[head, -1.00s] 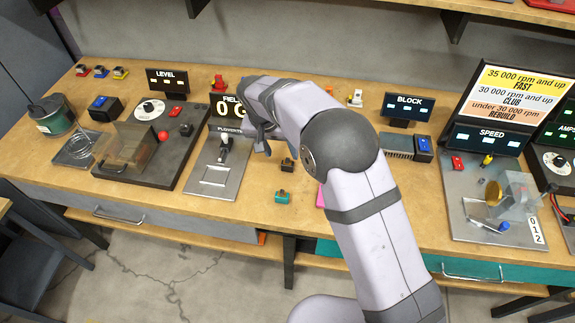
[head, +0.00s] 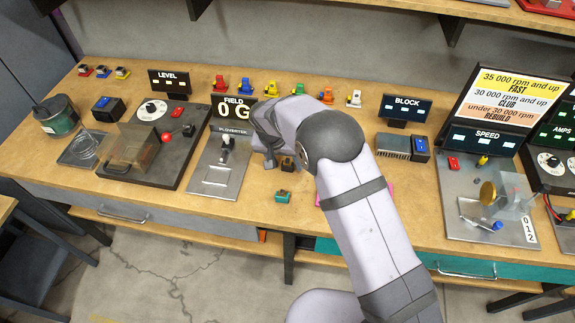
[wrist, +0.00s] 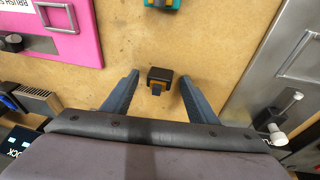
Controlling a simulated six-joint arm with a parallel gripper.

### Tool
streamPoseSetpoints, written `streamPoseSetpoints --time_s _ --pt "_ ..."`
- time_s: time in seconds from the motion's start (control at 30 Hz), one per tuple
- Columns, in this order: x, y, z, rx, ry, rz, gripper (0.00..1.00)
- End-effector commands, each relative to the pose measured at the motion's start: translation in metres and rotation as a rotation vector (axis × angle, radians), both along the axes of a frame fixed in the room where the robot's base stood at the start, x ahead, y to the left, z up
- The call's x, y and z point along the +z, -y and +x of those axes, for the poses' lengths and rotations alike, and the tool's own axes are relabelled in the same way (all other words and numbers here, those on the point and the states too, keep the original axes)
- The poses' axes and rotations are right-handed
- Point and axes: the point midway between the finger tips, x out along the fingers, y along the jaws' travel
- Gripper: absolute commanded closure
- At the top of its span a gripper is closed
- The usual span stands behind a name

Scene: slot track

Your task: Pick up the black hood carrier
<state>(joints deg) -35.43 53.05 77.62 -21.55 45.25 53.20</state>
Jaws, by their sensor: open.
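I cannot tell how high the fingertips are above the bench. In the head view my gripper (head: 281,163) is low over the bench right of the plate marked PLOVERTER, and the carrier (head: 288,163) shows only partly beside the fingers.
A teal carrier (head: 283,195) stands close by, nearer the bench front; it also shows in the wrist view (wrist: 161,4). A grey metal plate (wrist: 272,70) and a pink piece (wrist: 58,38) lie on either side. Several coloured carriers (head: 271,90) line the bench back.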

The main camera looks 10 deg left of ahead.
Motion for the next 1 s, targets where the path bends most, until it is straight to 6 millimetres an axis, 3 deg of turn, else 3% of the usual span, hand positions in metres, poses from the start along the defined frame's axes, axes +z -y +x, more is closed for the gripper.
streamPoseSetpoints --time_s 0.03,0.2,0.23,0.67,0.87,1.0 --pt "0.000 0.000 0.000 0.000 0.000 0.000 0.47" --pt "0.000 0.000 0.000 0.000 0.000 0.000 0.87" --pt "0.000 0.000 0.000 0.000 0.000 0.000 0.92" --pt "0.003 0.000 0.000 -0.001 0.000 0.000 0.92" --pt "0.022 -0.001 0.001 -0.001 0.003 0.003 0.92" --pt "0.045 -0.001 0.001 -0.001 0.003 0.003 0.92"
